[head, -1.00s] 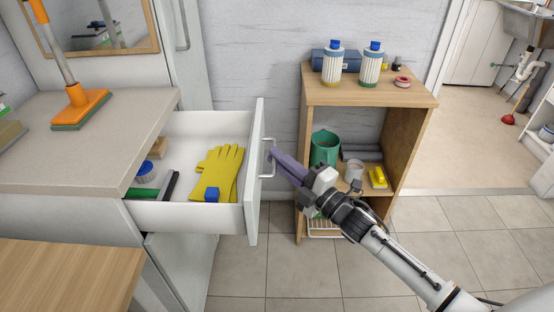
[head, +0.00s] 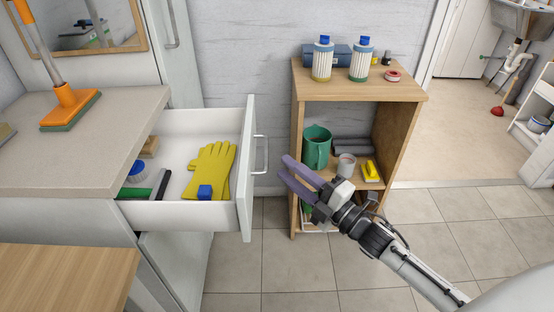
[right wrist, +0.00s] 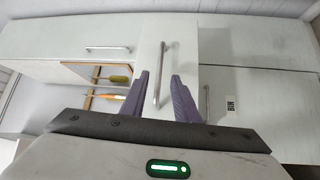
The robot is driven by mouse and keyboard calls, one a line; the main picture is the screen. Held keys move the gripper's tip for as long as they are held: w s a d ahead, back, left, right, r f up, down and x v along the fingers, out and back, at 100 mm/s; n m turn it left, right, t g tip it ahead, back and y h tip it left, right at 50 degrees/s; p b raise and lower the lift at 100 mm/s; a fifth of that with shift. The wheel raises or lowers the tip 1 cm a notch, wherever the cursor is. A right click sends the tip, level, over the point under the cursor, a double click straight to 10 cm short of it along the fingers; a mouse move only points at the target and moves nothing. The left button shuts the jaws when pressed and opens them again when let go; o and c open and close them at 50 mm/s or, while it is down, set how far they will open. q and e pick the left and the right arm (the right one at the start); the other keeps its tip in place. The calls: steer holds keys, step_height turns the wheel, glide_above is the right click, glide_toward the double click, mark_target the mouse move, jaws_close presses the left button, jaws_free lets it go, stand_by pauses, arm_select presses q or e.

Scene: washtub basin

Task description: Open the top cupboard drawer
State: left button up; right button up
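The top cupboard drawer (head: 190,216) is pulled well out from under the grey counter. Yellow gloves (head: 208,172), a small blue block and a dark-and-green brush lie inside it. Its front panel carries a metal bar handle (head: 264,154). My right gripper (head: 284,167) is open and empty, just right of the handle and apart from it. In the right wrist view the handle (right wrist: 160,75) shows upright, beyond and between the two purple fingers (right wrist: 160,98). My left gripper is not in view.
A wooden shelf unit (head: 412,93) stands right of the drawer, behind my right gripper, with bottles on top and a green watering can (head: 317,147) inside. Tiled floor at the right is clear.

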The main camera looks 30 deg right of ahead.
steer(key=v, duration=0.3)
steer(key=shift+s+d, duration=0.15)
steer(key=shift+s, duration=0.2)
